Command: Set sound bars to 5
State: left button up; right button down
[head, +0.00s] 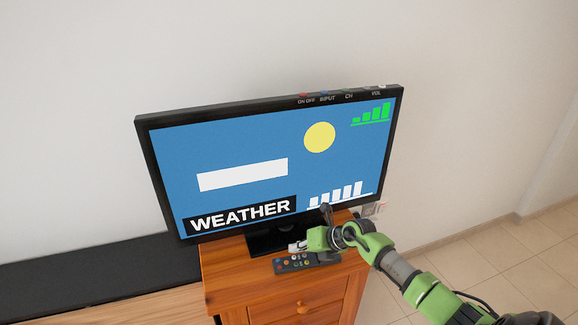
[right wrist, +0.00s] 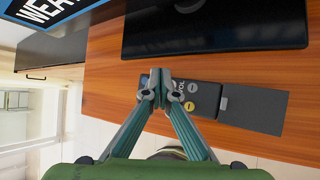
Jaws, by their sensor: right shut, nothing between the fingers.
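The television (head: 270,160) is on and shows a blue WEATHER screen. Several green bars of rising height (head: 371,113) stand at the screen's upper right, and several white bars (head: 335,195) at its lower right. A dark remote (head: 293,264) lies on the wooden cabinet in front of the stand. In the right wrist view the remote (right wrist: 207,97) shows a VOL label with a grey and a yellow button. My right gripper (head: 296,247) is shut and empty, its tips over the remote's left part in the wrist view (right wrist: 154,88). I cannot tell whether they touch. My left gripper is out of view.
The cabinet top (head: 228,272) has bare wood left of the remote. The television's top edge carries labels ON OFF, INPUT, CH and VOL (head: 376,93). Tiled floor (head: 480,260) lies open to the right.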

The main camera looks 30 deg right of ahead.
aim_at(296, 258)
notch_tip(296, 258, up, 5)
jog(key=p, duration=0.4)
jog(key=shift+r, duration=0.2)
dwell(0.5)
